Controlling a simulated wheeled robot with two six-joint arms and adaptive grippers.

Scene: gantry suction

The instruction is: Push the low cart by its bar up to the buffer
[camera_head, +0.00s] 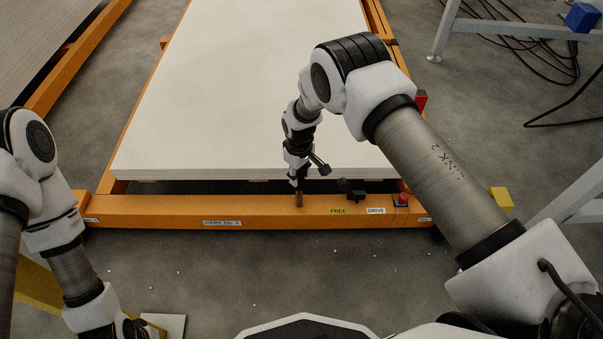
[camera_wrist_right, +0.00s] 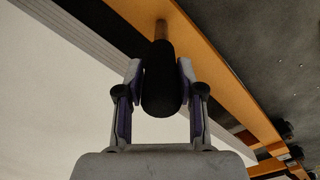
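The low cart (camera_head: 230,211) has an orange frame and carries a large pale board stack (camera_head: 250,90). Its near beam bears the labels FREE and DRIVE, with a black lever knob (camera_head: 350,189) behind them. A short bar with a black grip (camera_wrist_right: 162,85) rises from the beam; its brownish foot shows in the head view (camera_head: 299,199). My right gripper (camera_head: 299,172) is at this bar; in the right wrist view its two fingers (camera_wrist_right: 160,90) close on both sides of the black grip. My left gripper (camera_head: 132,327) is at the lower left, cut off. I cannot identify the buffer.
A red button (camera_head: 403,198) sits on the beam's right end. A yellow block (camera_head: 501,200) stands right of the cart. A grey metal frame (camera_head: 500,28) and black cables (camera_head: 560,50) lie at the right. Another orange-framed load (camera_head: 40,50) is at upper left. Floor before the cart is mostly clear.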

